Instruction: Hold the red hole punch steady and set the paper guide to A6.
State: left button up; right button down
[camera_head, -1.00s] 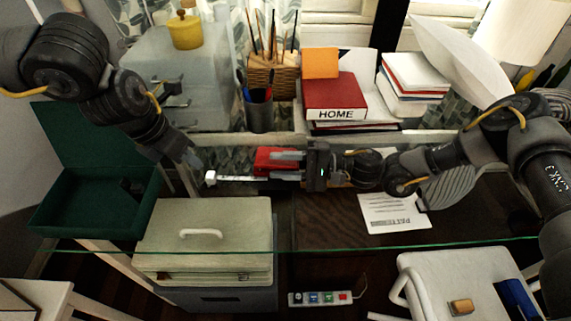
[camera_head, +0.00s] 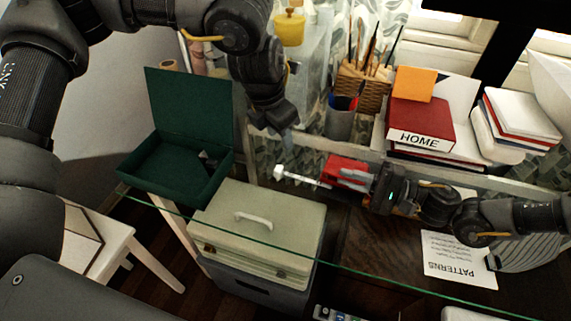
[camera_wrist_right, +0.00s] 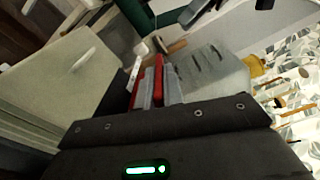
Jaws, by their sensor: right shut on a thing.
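The red hole punch (camera_head: 344,168) is held off to the right of the green box in the head view. My right gripper (camera_head: 350,178) is shut on it, with grey fingers along its sides. The punch also shows as red strips between the fingers in the right wrist view (camera_wrist_right: 169,80). A thin paper guide (camera_head: 302,179) sticks out of its left end, with a white end piece (camera_head: 279,172). My left gripper (camera_head: 288,138) points down just above that end piece, seemingly apart from it. Its finger gap is not clear. The guide's size marks are too small to read.
A glass-edged desk carries a pen cup (camera_head: 339,122), a wicker brush holder (camera_head: 362,85) and a red HOME binder (camera_head: 421,122). An open green box (camera_head: 175,168) and a pale case (camera_head: 262,222) stand nearby. A PATTERNS sheet (camera_head: 457,262) lies at lower right.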

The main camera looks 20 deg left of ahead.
aim_at(279, 168)
pick_arm(q)
notch_tip(279, 168, down, 11)
jog(key=n+g, duration=0.1)
jog(key=n, duration=0.1)
jog(key=n+g+y, duration=0.1)
jog(key=n, duration=0.2)
jog(key=shift+w+a+r+g, duration=0.1)
jog(key=shift+g, duration=0.3)
grip_shut()
dwell(0.4)
